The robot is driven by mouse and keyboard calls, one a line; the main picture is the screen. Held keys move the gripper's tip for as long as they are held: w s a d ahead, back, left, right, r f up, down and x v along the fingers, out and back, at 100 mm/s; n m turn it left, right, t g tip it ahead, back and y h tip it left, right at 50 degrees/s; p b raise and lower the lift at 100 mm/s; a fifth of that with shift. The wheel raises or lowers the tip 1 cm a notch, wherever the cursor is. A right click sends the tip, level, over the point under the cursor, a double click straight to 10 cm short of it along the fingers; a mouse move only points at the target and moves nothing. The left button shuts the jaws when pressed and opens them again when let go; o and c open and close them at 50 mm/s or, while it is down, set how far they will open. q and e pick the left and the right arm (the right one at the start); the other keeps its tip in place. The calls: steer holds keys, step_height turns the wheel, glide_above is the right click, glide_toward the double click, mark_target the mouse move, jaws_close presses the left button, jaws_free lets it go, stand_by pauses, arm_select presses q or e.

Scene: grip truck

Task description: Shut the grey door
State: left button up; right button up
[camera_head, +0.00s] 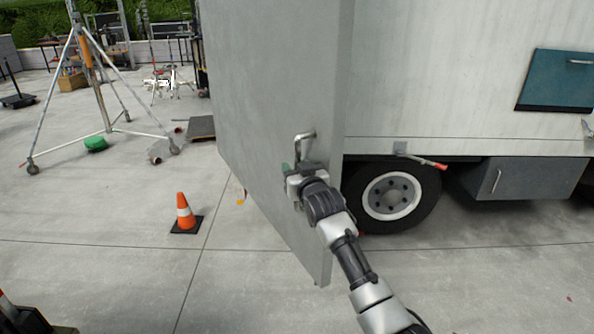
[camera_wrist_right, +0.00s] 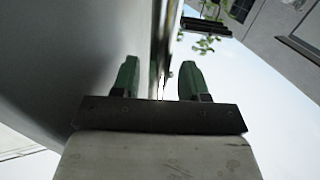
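The grey door (camera_head: 265,90) is a tall flat panel standing open and swung out from the truck's side, covering part of the truck body. Its metal handle (camera_head: 305,136) is on the face toward me, near the lower free part. My right gripper (camera_head: 292,170) is at the door face just below the handle. In the right wrist view, its two green fingers (camera_wrist_right: 158,80) stand apart, with the grey door face (camera_wrist_right: 60,60) on the left. A thin strip shows between the fingers; I cannot tell if it is handle or door edge. My left gripper is not in view.
The white truck body (camera_head: 440,80) with a wheel (camera_head: 392,196) and a grey side box (camera_head: 527,178) is at right. An orange cone (camera_head: 185,214) stands left of the door. A tripod stand (camera_head: 90,80) is further left.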

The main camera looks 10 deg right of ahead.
steer(key=shift+f, duration=0.1)
steer(key=shift+s, duration=0.1)
steer(key=s+d+b, duration=0.1)
steer(key=s+b, duration=0.2)
steer(key=s, duration=0.7)
steer(key=shift+s+d, duration=0.3)
steer(key=shift+c, duration=0.4)
